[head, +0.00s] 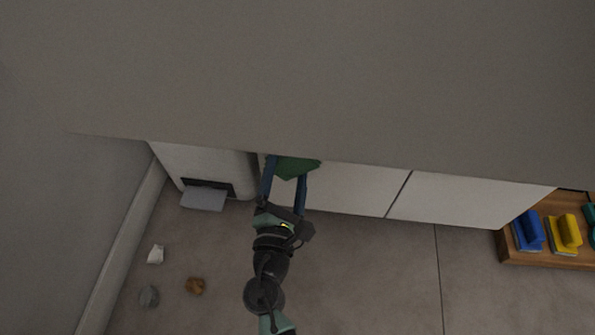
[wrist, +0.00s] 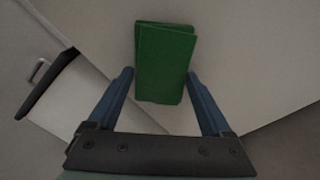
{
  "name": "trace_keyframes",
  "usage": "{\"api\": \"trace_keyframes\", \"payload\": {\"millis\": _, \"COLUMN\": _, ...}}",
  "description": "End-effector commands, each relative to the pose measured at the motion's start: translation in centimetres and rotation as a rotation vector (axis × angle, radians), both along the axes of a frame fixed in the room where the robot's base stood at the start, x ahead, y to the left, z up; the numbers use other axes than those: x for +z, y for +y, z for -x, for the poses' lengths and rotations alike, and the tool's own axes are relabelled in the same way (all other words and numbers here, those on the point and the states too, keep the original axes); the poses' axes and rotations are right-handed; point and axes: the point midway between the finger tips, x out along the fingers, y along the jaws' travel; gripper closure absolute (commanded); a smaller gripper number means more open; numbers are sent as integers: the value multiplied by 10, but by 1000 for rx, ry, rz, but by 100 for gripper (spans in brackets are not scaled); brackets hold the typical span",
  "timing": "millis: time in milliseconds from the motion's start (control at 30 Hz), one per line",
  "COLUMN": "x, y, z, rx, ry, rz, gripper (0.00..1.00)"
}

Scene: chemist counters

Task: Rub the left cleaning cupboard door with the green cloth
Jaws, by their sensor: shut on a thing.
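My gripper (head: 286,170) is low in front of the white cupboard fronts under the counter and is shut on the green cloth (head: 298,168). In the wrist view the folded green cloth (wrist: 165,60) sits between the two blue fingers of my gripper (wrist: 159,76). The left cupboard door (head: 345,190) is a plain pale panel beside and behind the cloth; it also shows in the wrist view (wrist: 235,50). I cannot tell whether the cloth touches it. The counter hides the door's upper part. A second pale door (head: 465,200) is to its right.
A pale bin-like unit with a grey flap (head: 204,199) stands left of the doors. White (head: 155,254), grey (head: 149,296) and brown (head: 195,286) lumps lie on the floor at left. A wooden tray (head: 545,260) with blue and yellow items is at right. The floor between is clear.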

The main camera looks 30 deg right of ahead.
Motion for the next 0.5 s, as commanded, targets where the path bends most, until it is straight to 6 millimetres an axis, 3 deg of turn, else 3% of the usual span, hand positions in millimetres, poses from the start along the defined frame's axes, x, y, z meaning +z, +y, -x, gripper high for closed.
{"api": "trace_keyframes", "payload": {"millis": 300, "x": 0, "y": 1, "z": 1, "rx": -1, "ry": 1, "rz": 1, "gripper": 61}}
{"api": "trace_keyframes", "payload": {"millis": 500, "x": 0, "y": 11, "z": 15, "rx": 1, "ry": 2, "rz": 2, "gripper": 61}}
